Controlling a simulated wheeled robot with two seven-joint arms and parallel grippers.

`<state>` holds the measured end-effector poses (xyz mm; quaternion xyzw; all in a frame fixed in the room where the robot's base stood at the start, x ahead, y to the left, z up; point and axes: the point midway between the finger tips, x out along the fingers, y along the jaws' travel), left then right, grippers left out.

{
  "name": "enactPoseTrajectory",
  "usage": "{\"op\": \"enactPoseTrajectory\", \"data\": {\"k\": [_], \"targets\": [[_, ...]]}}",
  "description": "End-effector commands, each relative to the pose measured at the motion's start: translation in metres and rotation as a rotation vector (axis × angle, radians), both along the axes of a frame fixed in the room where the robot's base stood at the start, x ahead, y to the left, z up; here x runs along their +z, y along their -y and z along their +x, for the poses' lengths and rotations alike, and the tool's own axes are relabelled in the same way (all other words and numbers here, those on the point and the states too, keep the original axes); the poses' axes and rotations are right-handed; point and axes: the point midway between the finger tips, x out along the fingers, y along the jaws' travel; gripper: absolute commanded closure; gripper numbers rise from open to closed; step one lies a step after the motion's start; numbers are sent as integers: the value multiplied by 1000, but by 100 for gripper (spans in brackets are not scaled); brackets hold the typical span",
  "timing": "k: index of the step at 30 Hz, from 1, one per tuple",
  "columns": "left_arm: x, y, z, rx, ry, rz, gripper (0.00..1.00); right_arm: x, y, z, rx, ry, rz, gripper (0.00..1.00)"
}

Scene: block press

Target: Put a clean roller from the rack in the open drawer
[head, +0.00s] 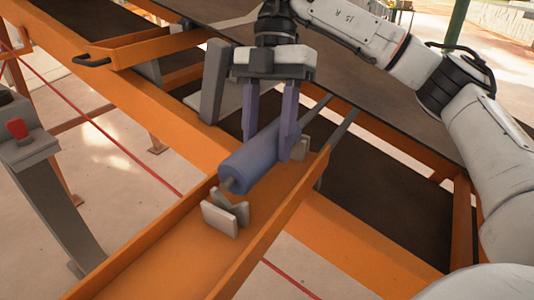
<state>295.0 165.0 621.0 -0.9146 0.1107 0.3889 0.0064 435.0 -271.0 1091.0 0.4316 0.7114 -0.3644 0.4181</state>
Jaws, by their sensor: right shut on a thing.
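My right gripper (272,128) comes down from above with its arm entering from the right. It is shut on a blue roller (247,162), with a finger on each side of it. The roller lies slantwise over an open orange tray, which looks like the drawer (165,245). A short shaft sticks out of the roller's near end, just above a pale V-shaped cradle (228,217). Another pale support (300,149) shows near the far end, partly behind a finger. I cannot tell whether the shaft touches the cradles. No rack of rollers is identifiable. My left gripper is not in view.
A dark belt (390,120) on an orange frame runs behind the tray. A grey post with a red button (18,129) stands at the left. A black handle (92,61) sits on an orange rail at upper left. Pale floor shows left.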

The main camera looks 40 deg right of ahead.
Motion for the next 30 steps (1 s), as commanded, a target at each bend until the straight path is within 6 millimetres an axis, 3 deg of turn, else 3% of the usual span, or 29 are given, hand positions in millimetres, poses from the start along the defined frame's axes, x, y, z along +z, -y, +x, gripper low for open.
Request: {"op": "enactPoseTrajectory", "data": {"k": [4,27,28,30], "targets": [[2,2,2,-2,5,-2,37,-18,0,-1,-1,-2,0,96],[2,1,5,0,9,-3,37,-31,0,0,0,1,0,96],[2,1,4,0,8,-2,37,-33,0,0,0,-1,-1,54],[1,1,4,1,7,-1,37,-33,0,0,0,-1,-1,42]]}}
